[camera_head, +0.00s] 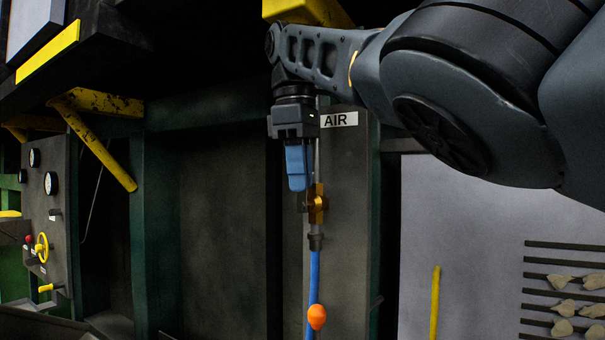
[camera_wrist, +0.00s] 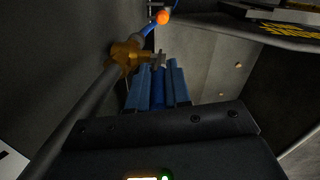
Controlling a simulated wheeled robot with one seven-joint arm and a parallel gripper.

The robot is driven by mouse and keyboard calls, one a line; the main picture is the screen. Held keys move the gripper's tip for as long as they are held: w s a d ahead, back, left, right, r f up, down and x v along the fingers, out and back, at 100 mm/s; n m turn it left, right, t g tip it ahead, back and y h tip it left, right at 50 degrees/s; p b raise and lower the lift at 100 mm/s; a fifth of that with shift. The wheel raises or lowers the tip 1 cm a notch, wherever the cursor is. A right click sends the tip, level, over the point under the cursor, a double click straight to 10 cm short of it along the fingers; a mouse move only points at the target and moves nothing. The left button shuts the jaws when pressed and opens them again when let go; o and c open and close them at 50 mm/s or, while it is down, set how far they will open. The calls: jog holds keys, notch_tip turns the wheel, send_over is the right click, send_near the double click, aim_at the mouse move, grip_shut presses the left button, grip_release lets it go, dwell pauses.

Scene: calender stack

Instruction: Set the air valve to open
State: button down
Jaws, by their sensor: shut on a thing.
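The air valve has a brass body (camera_head: 317,205) on a vertical pipe below a white AIR label (camera_head: 339,119). The brass body also shows in the wrist view (camera_wrist: 126,54). My gripper (camera_head: 298,187) points down just left of the pipe, its blue fingers above and beside the brass body. In the wrist view, my gripper (camera_wrist: 158,76) is shut on the valve handle (camera_wrist: 158,86), a blue strip between the two fingers. A short grey piece shows between the handle and the brass body. The fingers hide most of the handle in the head view.
A blue hose (camera_head: 314,275) with an orange ball (camera_head: 317,316) hangs below the valve. A gauge panel (camera_head: 45,205) with a yellow handwheel (camera_head: 42,247) stands at far left. A rack with pale pieces (camera_head: 565,290) is at lower right. A dark panel lies close behind the pipe.

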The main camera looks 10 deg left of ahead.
jog(key=shift+f, duration=0.1)
jog(key=c, duration=1.1)
grip_release()
jog(key=r+p, duration=0.4)
jog(key=r, duration=0.1)
jog(key=r+p, duration=0.2)
jog(key=r, duration=0.1)
jog(key=shift+s+a, duration=0.25)
jog(key=shift+s, duration=0.1)
jog(key=shift+d+f, duration=0.1)
jog(key=shift+f, duration=0.05)
